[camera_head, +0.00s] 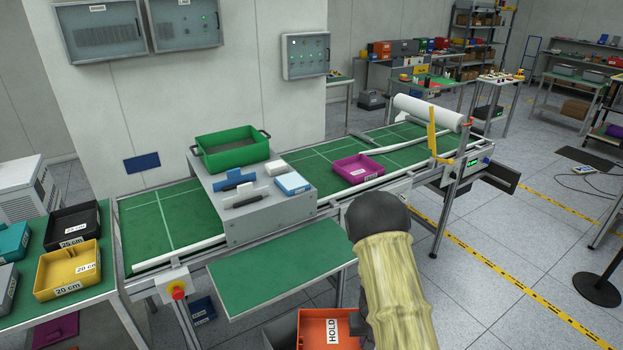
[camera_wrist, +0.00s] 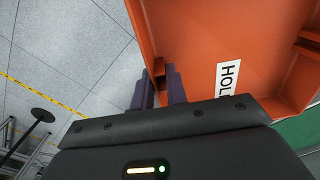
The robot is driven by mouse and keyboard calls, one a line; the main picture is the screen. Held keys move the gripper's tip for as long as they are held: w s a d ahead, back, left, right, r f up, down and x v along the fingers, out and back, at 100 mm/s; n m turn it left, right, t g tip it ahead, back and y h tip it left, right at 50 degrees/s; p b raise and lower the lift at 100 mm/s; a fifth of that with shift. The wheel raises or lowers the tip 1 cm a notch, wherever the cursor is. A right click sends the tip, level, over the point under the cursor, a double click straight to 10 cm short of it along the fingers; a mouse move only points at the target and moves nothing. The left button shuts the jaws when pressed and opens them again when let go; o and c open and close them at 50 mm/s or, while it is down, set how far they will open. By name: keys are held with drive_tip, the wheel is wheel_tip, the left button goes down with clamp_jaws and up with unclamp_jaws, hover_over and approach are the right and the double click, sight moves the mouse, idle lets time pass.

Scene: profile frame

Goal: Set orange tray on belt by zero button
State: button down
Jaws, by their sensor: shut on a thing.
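The orange tray (camera_head: 313,328) with a white HOLD label is at the bottom of the head view, partly cut off by the frame and partly hidden by my arm. In the wrist view the orange tray (camera_wrist: 225,40) fills the upper right. My gripper (camera_wrist: 160,82) is shut on the tray's wall, with its dark fingers at the wall. The green belt (camera_head: 315,160) runs across the head view, well behind the tray. A small panel with a green display (camera_head: 476,163) is at the belt's right end; I cannot make out a zero button.
A purple tray (camera_head: 352,167) lies on the belt. A grey platform (camera_head: 262,222) over the belt bears a green tray (camera_head: 233,150) and small blocks. A green side table (camera_head: 280,270) in front is bare.

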drive_tip(key=s+f, duration=0.4)
drive_tip(key=f, duration=1.1)
drive_tip(key=shift+d, duration=0.15)
